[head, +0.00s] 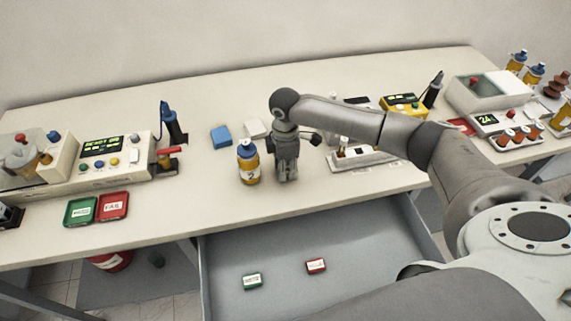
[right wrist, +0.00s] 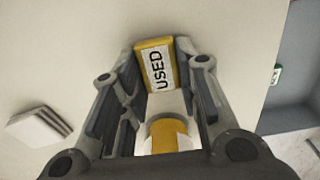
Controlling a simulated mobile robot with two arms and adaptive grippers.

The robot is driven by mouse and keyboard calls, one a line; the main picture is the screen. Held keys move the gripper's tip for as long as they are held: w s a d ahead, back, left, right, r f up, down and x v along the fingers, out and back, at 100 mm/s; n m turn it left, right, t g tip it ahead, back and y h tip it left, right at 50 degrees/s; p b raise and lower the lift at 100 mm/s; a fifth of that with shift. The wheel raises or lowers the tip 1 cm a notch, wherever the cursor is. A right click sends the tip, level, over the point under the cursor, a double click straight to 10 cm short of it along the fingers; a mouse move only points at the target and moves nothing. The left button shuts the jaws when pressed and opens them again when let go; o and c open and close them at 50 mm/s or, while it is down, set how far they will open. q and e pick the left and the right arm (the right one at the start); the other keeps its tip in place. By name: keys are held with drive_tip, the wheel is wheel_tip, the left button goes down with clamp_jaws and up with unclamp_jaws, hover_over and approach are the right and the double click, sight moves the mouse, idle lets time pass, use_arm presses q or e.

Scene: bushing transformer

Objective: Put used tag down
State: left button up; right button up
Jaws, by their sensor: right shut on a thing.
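My right gripper (head: 287,178) points down low over the table, near its front edge. In the right wrist view its fingers (right wrist: 163,95) are shut on the used tag (right wrist: 157,68), a yellow piece with a white label reading "USED". A round yellow and white part (right wrist: 168,135) shows between the fingers; I cannot tell whether it belongs to the tag. In the head view the gripper hides the tag. Whether the tag touches the table is unclear. A blue-capped amber bottle (head: 248,163) with a question-mark label stands just left of the gripper. My left gripper is not in view.
An open grey drawer (head: 285,240) below holds a green tag (head: 252,281) and a red tag (head: 316,265). Blue (head: 221,137) and white (head: 255,128) blocks lie behind the bottle. A small tray (head: 362,160) stands right.

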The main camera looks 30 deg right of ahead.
drive_tip(key=shift+f, duration=0.15)
drive_tip(key=o, duration=0.8)
drive_tip(key=shift+c, duration=0.2)
wheel_tip(320, 180, up, 12)
drive_tip(key=b, duration=0.2)
drive_tip(key=shift+r+b, duration=0.2)
drive_tip(key=shift+b, duration=0.2)
